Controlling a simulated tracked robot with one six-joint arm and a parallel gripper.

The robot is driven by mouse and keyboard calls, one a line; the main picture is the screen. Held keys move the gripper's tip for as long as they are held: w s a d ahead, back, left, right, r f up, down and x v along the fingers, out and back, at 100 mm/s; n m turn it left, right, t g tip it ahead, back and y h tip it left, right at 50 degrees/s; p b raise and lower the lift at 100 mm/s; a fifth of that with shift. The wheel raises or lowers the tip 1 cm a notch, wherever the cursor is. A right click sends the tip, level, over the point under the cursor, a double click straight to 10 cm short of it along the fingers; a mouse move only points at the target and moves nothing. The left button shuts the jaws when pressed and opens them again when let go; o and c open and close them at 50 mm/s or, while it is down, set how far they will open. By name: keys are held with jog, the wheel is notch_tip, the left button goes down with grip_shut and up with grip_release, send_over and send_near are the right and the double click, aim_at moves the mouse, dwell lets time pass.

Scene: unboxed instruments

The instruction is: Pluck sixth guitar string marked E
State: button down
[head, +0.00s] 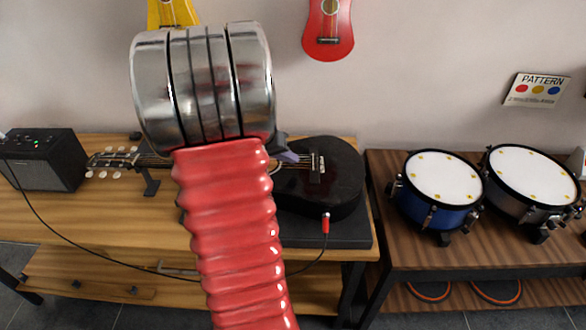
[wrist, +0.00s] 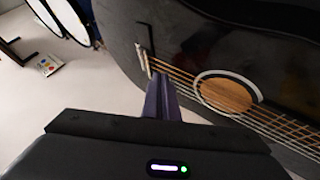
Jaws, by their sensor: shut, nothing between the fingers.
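The black guitar (head: 345,190) lies on the wooden table, with its headstock (head: 118,157) to the left and its body to the right. In the wrist view its dark body (wrist: 215,38) fills the upper right, with the bridge (wrist: 143,60) and round sound hole (wrist: 225,93) showing. Several strings (wrist: 180,76) run from the bridge past the hole. No E mark can be read, so I cannot tell which string is the sixth. My gripper (wrist: 160,80) is shut and empty, its purple tips close to the strings near the bridge. I cannot tell whether they touch. My arm hides the guitar's middle in the head view.
A small amplifier (head: 42,160) stands at the left, with a cable to a red plug (head: 326,224) by the guitar. A blue drum (head: 440,190) and a second drum (head: 530,185) stand on the right table. A red ukulele (head: 328,30) and a pattern card (head: 537,90) are on the wall.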

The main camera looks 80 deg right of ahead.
notch_tip(320, 180, up, 5)
jog(key=shift+f, duration=0.1)
dwell(0.6)
dwell(1.6)
